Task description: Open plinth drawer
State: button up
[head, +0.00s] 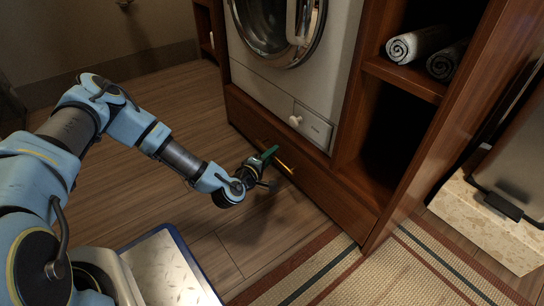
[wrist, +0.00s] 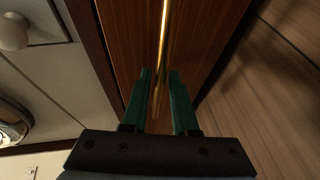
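The plinth drawer (head: 318,195) is a long brown wooden front at floor level under the washing machine. It looks shut, flush with the cabinet. Its thin brass bar handle (head: 284,166) also shows in the wrist view (wrist: 164,30). My gripper (head: 270,153) is at the handle, low over the floor. In the wrist view, the two green fingers of my gripper (wrist: 161,73) are apart, with the bar's end running between them. Narrow gaps show on both sides of the bar, so it does not look clamped. The fingers hide part of the handle in the head view.
The white washing machine (head: 290,75) stands above the drawer, with a pale knob (head: 295,120) on its lower panel. Open shelves with rolled towels (head: 418,44) are at the right. A striped mat (head: 390,270) lies in front.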

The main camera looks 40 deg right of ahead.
jog(key=shift+c, duration=0.2)
grip_shut()
dwell(1.1)
